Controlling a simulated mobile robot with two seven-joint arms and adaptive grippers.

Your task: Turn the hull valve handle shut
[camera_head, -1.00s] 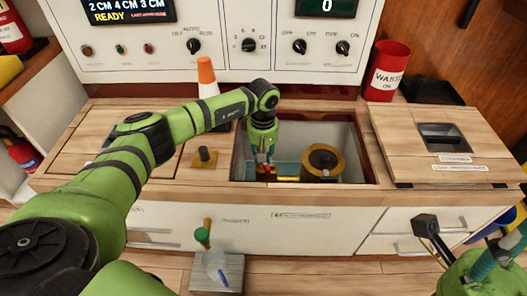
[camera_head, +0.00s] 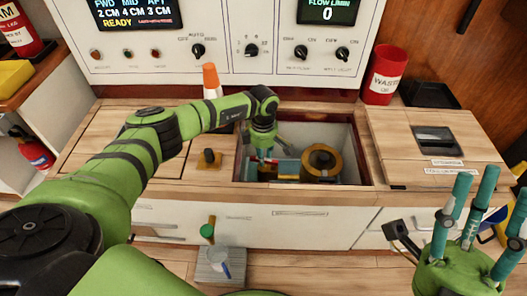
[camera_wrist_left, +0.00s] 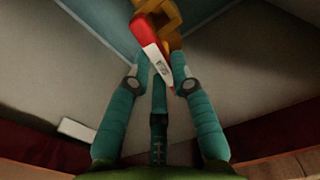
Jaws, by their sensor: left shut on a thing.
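The hull valve has a round brass body (camera_head: 322,160) inside the open recess in the wooden counter. Its red handle (camera_wrist_left: 146,34) with a white tag (camera_wrist_left: 158,66) shows in the left wrist view, beside a brass part (camera_wrist_left: 160,12). My left gripper (camera_head: 265,160) reaches down into the recess, left of the brass body. In the wrist view its teal fingers (camera_wrist_left: 159,80) are closed around the tagged end of the handle. The gripper hides much of the handle in the head view. My right gripper (camera_head: 480,205) is at the lower right, fingers spread and empty.
The recess rim (camera_head: 374,170) surrounds the valve closely. A lifted wooden hatch cover (camera_head: 400,150) lies to the right. An orange-and-white cone (camera_head: 210,80) stands behind my left arm. A red waste bin (camera_head: 385,75) stands at the back right. The control panel (camera_head: 225,45) rises behind.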

